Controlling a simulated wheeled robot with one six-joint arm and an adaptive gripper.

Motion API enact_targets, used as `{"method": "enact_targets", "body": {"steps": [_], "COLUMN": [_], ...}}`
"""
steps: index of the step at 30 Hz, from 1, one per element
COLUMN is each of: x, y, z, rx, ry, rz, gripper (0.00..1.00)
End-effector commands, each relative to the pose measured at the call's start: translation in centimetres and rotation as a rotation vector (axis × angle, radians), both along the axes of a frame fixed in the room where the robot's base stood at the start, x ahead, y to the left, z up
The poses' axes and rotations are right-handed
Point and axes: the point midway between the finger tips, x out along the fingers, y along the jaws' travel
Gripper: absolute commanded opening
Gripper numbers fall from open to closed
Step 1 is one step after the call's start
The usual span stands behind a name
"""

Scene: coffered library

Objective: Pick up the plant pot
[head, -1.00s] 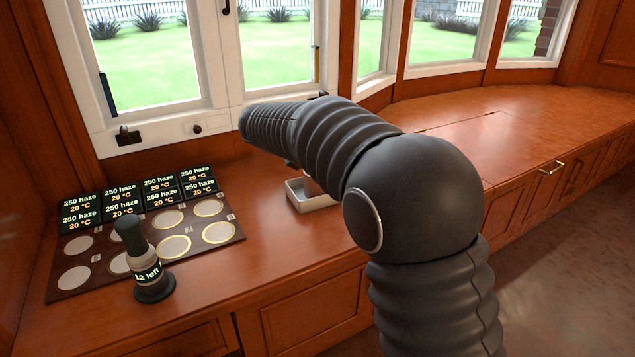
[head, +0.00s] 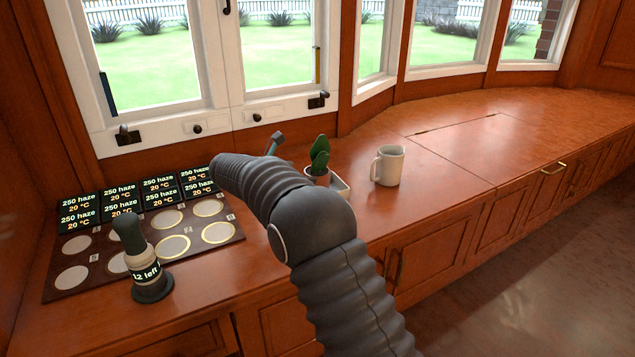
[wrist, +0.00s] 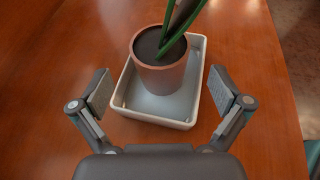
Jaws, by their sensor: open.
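The plant pot (wrist: 160,72) is terracotta with dark soil and green leaves, and stands upright in a shallow white tray (wrist: 199,80) in the wrist view. In the head view the pot (head: 318,177) shows beside my arm, with the tray (head: 341,187) partly hidden behind the arm. My gripper (wrist: 160,94) is open and empty, its two fingers apart on either side of the tray's near end, with the pot ahead between them. In the head view my arm hides most of the gripper; one finger (head: 275,140) shows left of the plant.
A cream mug (head: 388,166) stands right of the tray. A dark board (head: 140,245) with round pads and small displays lies at left, with a dark-topped bottle (head: 143,262) at its front. The wooden counter is clear to the right.

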Motion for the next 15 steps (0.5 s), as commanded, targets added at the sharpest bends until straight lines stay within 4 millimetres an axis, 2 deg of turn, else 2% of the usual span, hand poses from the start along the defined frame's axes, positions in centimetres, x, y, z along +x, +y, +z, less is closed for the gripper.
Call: {"method": "enact_targets", "body": {"steps": [10,15], "x": [1.5,3.0], "y": [-1.5,-3.0], "z": [-0.8,-1.4], "rx": [0.0,-0.001], "ry": [0.0,0.001], "rz": [-0.001,-0.003], "gripper": [1.0,1.0]}}
